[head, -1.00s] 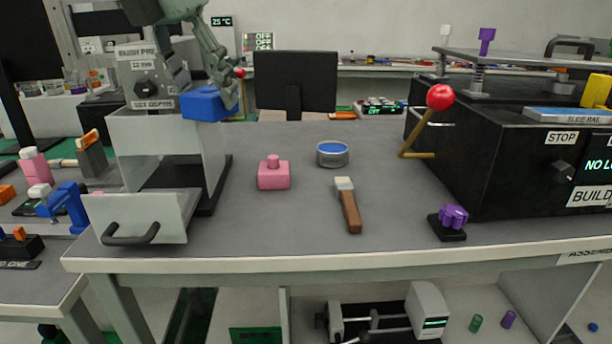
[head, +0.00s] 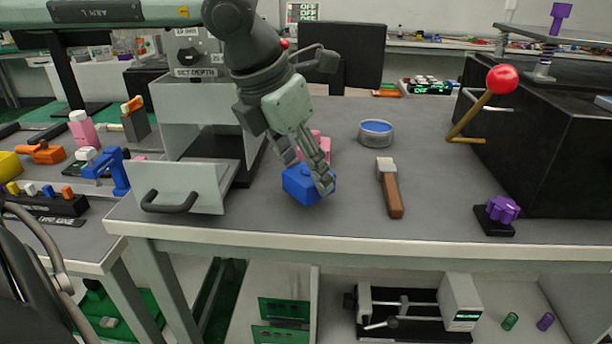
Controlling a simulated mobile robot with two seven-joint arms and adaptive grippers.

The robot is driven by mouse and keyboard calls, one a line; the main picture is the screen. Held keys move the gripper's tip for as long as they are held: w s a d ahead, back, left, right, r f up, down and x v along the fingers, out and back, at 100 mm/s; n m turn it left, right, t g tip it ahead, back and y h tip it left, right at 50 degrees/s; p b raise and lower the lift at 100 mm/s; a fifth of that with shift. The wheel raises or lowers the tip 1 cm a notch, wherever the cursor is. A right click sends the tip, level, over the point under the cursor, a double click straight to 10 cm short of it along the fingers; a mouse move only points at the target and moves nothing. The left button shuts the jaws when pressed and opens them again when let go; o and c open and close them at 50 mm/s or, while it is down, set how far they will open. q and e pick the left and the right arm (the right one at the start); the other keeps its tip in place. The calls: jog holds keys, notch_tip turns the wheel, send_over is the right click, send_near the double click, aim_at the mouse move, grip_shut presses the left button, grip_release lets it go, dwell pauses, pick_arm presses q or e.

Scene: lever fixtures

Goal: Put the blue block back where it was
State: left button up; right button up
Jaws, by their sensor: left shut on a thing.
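The blue block (head: 302,187) is low over the grey workbench, just in front of the pink block (head: 319,147). My left gripper (head: 312,176) reaches down from the upper left and is shut on the blue block. I cannot tell whether the block touches the bench top. My right gripper is not in view.
To the right are a round tin (head: 375,132), a brush with a wooden handle (head: 391,190), a purple knob (head: 502,209) and a red-balled lever (head: 501,80). Bare bench (head: 350,222) lies in front.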

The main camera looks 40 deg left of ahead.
pick_arm(q)
jog(key=shift+f, duration=0.75)
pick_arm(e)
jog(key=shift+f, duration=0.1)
pick_arm(q)
jog(key=shift+f, duration=0.15)
jog(key=o, duration=1.5)
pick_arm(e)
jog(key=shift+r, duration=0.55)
